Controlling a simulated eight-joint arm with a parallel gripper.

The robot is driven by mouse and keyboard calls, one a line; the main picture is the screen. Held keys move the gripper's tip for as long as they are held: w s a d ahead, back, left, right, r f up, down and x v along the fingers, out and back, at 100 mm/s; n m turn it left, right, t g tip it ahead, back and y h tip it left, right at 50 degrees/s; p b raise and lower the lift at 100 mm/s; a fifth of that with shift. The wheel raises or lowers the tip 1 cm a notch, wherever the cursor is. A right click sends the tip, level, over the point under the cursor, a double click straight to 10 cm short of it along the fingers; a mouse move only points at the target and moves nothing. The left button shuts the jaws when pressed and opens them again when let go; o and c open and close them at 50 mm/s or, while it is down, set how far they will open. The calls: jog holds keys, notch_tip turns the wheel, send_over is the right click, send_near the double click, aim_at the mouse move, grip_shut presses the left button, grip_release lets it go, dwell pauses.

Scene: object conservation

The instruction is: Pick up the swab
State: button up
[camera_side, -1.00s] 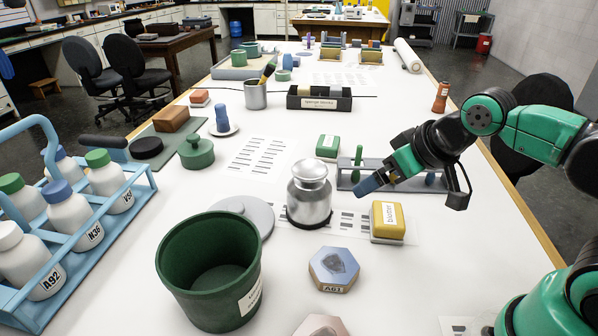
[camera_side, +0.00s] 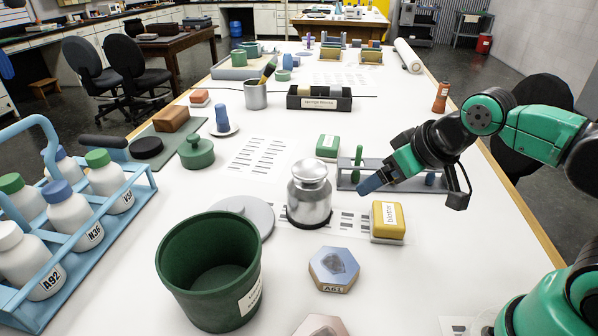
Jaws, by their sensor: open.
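No object is clearly recognisable as a swab. A low grey-blue rack (camera_side: 350,184) stands right of the middle of the bench. A slim green upright piece (camera_side: 358,156) stands in it, and a small blue piece (camera_side: 430,178) shows at its right part; either may be a swab, I cannot tell.
A steel jar (camera_side: 309,200) stands left of my gripper, and a yellow labelled box (camera_side: 388,220) lies just below it. A green block (camera_side: 327,146) lies behind. A large green pot (camera_side: 210,270) and a blue bottle carrier (camera_side: 120,210) fill the left. Bench right of the yellow box is clear.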

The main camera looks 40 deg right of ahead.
jog(key=c, duration=0.3)
jog(key=shift+r, duration=0.1)
jog(key=n+g, duration=0.3)
jog(key=g, duration=0.4)
send_near(360, 145)
jog(key=f, duration=0.5)
jog(key=shift+s+a, duration=0.15)
jog(key=shift+a, duration=0.15)
jog(key=shift+d+f, duration=0.25)
jog(key=shift+f, duration=3)
